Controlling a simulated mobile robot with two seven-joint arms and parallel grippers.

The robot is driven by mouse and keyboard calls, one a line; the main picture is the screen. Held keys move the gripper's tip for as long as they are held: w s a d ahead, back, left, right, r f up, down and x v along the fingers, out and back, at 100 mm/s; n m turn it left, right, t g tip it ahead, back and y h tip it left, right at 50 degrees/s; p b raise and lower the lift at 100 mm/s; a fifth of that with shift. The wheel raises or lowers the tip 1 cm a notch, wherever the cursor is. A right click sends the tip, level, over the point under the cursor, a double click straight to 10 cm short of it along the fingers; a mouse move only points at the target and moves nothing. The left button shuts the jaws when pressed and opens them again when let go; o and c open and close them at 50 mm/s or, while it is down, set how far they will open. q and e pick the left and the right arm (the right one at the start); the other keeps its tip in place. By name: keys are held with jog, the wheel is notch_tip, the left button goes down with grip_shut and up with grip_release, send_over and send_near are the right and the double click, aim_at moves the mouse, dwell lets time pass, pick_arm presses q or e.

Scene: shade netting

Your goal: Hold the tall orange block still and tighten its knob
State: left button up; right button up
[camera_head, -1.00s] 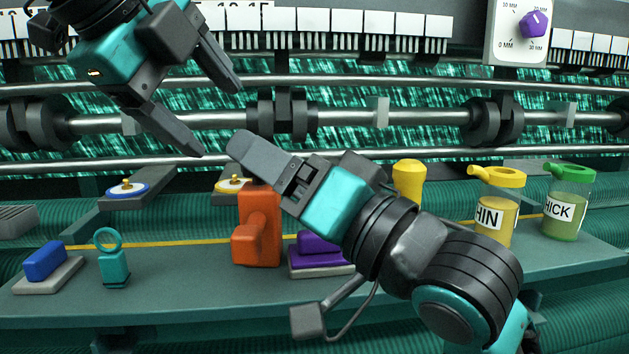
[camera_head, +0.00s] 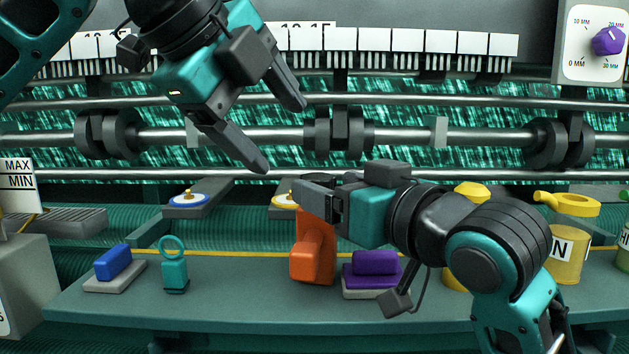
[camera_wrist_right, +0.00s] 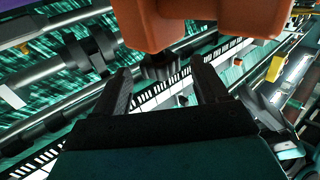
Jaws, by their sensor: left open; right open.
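The tall orange block (camera_head: 318,258) stands upright on the green shelf, with an orange knob-like part (camera_head: 304,262) sticking out at its front. My right gripper (camera_head: 312,192) is open and level, in front of the block's top, which it partly hides. My left gripper (camera_head: 282,137) is open and empty, pointing down and right, above and left of the block.
A purple block (camera_head: 376,262) on a grey base stands just right of the orange block. To the left are a teal ring-topped piece (camera_head: 174,272) and a blue block (camera_head: 113,261). Yellow-lidded jar (camera_head: 567,255) is at right. Metal rollers (camera_head: 240,136) run behind.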

aim_at(310, 180)
jog(key=x, duration=0.5)
jog(key=shift+w+a, duration=0.2)
jog(key=shift+w, duration=0.1)
jog(key=c, duration=1.3)
jog(key=o, duration=1.4)
jog(key=shift+c, duration=0.2)
